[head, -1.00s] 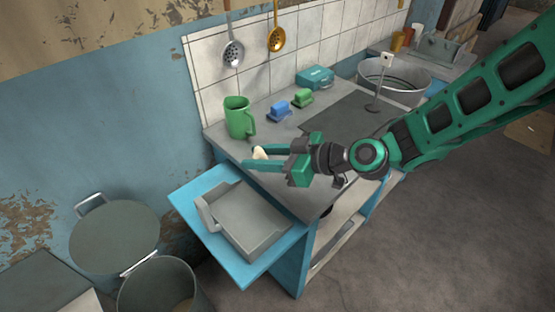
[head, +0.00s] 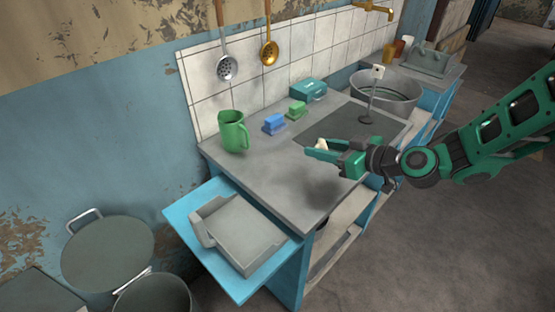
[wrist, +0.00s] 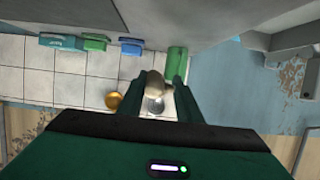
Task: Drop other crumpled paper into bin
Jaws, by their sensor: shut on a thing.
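My gripper (head: 318,150) is shut on a small cream-white crumpled paper (head: 321,144). It holds the paper above the counter's front part, left of the dark sunken area. In the wrist view the paper (wrist: 153,84) sits between the two green fingers of my gripper (wrist: 157,95). At the lower left of the head view stands a round grey metal container (head: 155,296), cut off by the bottom edge. It may be the bin; its inside is hard to see. My gripper is far to its right and higher.
A grey tray (head: 262,262) rests on the pulled-out blue drawer (head: 180,213), between counter and containers. The counter (head: 215,160) holds a green mug (head: 233,132), blue and green blocks, and a teal box (head: 308,91).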

